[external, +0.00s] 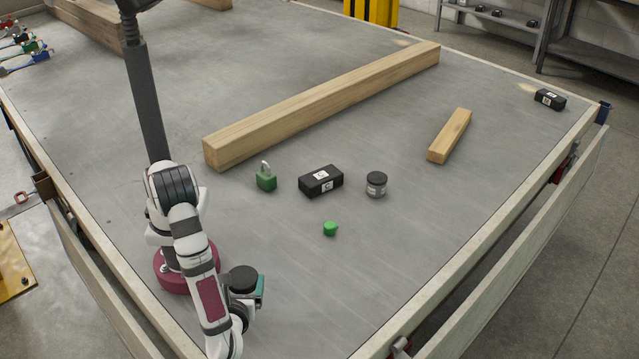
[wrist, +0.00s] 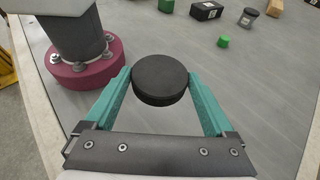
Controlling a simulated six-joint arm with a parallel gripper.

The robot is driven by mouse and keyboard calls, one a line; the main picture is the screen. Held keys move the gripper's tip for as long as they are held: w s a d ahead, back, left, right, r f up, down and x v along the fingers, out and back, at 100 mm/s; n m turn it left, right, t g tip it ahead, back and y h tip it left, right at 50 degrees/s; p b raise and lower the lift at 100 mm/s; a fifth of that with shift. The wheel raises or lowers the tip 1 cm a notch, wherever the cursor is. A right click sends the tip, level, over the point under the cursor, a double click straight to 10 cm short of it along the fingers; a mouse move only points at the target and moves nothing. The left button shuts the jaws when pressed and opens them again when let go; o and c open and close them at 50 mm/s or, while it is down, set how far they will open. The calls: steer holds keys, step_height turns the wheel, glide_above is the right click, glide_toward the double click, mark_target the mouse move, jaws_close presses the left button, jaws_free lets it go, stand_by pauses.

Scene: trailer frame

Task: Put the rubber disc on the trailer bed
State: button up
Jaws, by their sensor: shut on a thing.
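The rubber disc is a thick black round puck (wrist: 160,80), held flat between the two green fingers of my gripper (wrist: 160,85) in the wrist view. My gripper is shut on it. In the external view the black disc (external: 242,277) shows at the end of my arm, near the front left, with a teal part of my gripper (external: 260,291) beside it. The trailer bed (external: 430,235) is the wide grey surface under my arm. The disc appears to be above the bed; the size of the gap is hard to tell.
On the bed stand a green padlock (external: 266,181), black box (external: 321,181), grey jar (external: 376,184) and green cap (external: 330,228). A long beam (external: 330,104), short block (external: 450,135) and another black box (external: 549,99) lie farther back. The front right of the bed is clear.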

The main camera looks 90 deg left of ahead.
steer(key=w+d+r+m+t, duration=0.1)
steer(key=w+d+m+t, duration=0.1)
steer(key=w+m+t, duration=0.1)
steer(key=t, duration=0.1)
glide_above(296, 296)
steer(key=shift+m+h, duration=0.3)
step_height(296, 296, down, 6)
steer(key=shift+s+d+f, duration=0.1)
steer(key=shift+f, duration=0.05)
step_height(296, 296, down, 4)
steer(key=shift+f, duration=0.1)
